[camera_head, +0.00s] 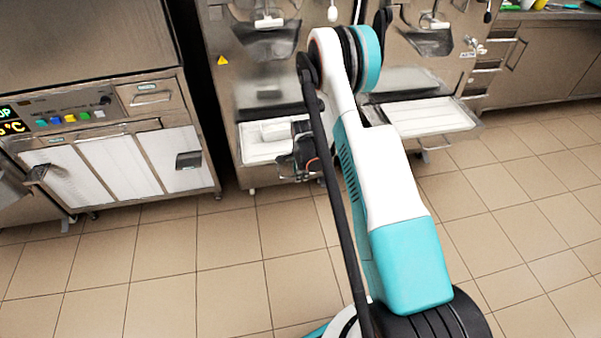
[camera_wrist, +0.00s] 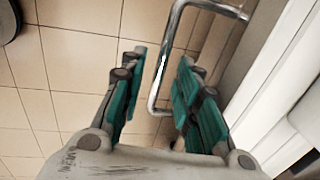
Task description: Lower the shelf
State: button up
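A shelf with a white top (camera_head: 262,152) sticks out low from the front of the middle machine. In the wrist view, a white panel that appears to be this shelf (camera_wrist: 283,75) runs along the right edge. A bent metal bar handle (camera_wrist: 156,90) stands out beside it. My gripper (camera_wrist: 160,72) is open, with one green-padded finger on each side of the bar and a visible gap to the left finger. In the head view my gripper (camera_head: 305,165) is at the shelf's right front corner, partly behind my arm. Contact with the bar cannot be told.
A second machine on the right has a similar shelf (camera_head: 425,117) pulled out low. A cabinet (camera_head: 110,165) with white panels and a lit display stands on the left. The tiled floor (camera_head: 165,270) in front is clear.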

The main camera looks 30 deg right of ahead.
notch_tip(320, 180, up, 11)
jog(key=s, duration=0.2)
jog(key=shift+a+r, duration=0.15)
jog(key=shift+a, duration=0.15)
jog(key=shift+r, duration=0.1)
dwell(0.3)
jog(key=s+a+r+n+t, duration=0.1)
jog(key=s+a+r+n, duration=0.2)
jog(key=r, duration=0.5)
jog(key=s+a+r+n, duration=0.3)
jog(key=r, duration=0.5)
jog(key=s+a+r+n+t, duration=0.1)
jog(key=s+a+r+n, duration=0.2)
jog(key=r, duration=0.5)
jog(key=s+a+r+n+t, duration=0.1)
jog(key=s+a+r+n, duration=0.1)
jog(key=s+n, duration=0.2)
jog(key=s+a+r+n+t, duration=0.1)
jog(key=s+a+r+n, duration=0.2)
jog(key=s, duration=0.6)
jog(key=s+a+r+n+t, duration=0.1)
jog(key=s+a+r+n, duration=0.1)
jog(key=s+n, duration=0.3)
jog(key=shift+s+a+r+y, duration=0.15)
jog(key=shift+s+r+y, duration=0.15)
jog(key=shift+s, duration=0.7)
